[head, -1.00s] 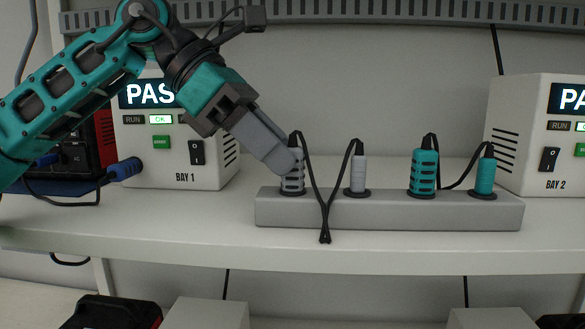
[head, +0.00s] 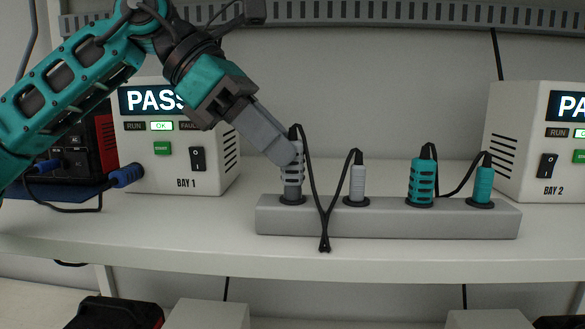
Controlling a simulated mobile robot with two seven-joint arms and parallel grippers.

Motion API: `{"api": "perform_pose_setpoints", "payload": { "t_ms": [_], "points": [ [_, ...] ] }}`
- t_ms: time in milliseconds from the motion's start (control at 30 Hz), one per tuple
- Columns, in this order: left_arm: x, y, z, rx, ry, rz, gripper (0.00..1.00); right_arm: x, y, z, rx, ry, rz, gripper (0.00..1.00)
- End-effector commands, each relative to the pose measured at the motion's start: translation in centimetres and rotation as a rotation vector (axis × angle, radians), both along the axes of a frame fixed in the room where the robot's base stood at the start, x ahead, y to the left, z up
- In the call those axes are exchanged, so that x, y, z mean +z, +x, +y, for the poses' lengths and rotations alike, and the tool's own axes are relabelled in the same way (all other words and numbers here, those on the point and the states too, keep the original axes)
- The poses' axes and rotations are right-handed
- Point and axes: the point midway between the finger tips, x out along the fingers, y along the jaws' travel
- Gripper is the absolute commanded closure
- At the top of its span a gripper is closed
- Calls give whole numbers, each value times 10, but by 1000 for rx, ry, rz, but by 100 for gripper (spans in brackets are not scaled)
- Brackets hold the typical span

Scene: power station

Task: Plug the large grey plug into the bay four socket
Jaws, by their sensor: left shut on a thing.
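The large grey plug (head: 292,187), ribbed with dark slots, stands upright in the left end of the grey power strip (head: 390,222) on the shelf. My left gripper (head: 291,157) reaches down from the upper left and is shut on the top of this plug, covering part of it. A black cord runs from its top to a smaller, slimmer grey plug (head: 357,183) in the strip just to the right. My right gripper is not in view. No bay four label or socket shows.
A large teal plug (head: 422,181) and a small teal plug (head: 484,185) stand at the strip's right.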

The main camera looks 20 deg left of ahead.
Motion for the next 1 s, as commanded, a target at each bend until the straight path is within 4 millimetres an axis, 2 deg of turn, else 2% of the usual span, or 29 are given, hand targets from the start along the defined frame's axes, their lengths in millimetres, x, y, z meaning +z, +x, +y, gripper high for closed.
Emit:
{"api": "perform_pose_setpoints", "payload": {
  "t_ms": [433, 800, 1000],
  "points": [
    [24, 0, 0, 0, 0, 0, 100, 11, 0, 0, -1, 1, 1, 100],
    [40, 0, 0, 0, -1, 0, 100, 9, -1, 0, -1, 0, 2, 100],
    [42, 0, 0, 0, 0, 0, 100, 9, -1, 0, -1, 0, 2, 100]
  ]
}}
